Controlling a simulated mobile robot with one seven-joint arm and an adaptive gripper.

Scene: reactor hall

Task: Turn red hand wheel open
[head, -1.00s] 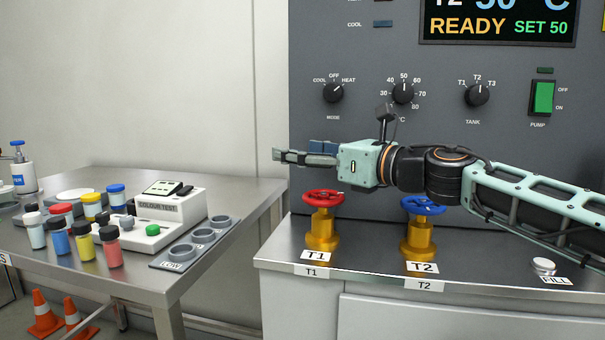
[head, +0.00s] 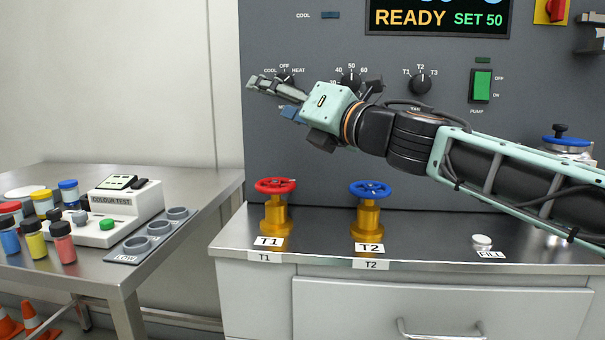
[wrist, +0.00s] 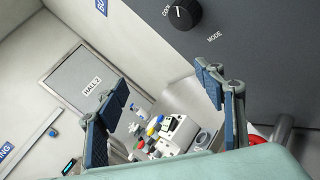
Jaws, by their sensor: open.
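The red hand wheel (head: 275,186) sits on a brass valve body labelled T1, at the left end of the steel bench in the head view. A bit of red shows at the lower right of the wrist view, beside my gripper, and is mostly hidden. My gripper (head: 270,98) is above the red wheel and apart from it, pointing left in front of the panel's MODE knob. In the wrist view its two blue-padded fingers (wrist: 162,112) stand wide apart with nothing held between them.
The blue hand wheel (head: 370,190) on valve T2 stands right of the red one. The control panel (head: 440,140) rises close behind. A side table at left carries the colour test device (head: 122,208) and several small bottles. A FILL button (head: 482,242) sits farther right.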

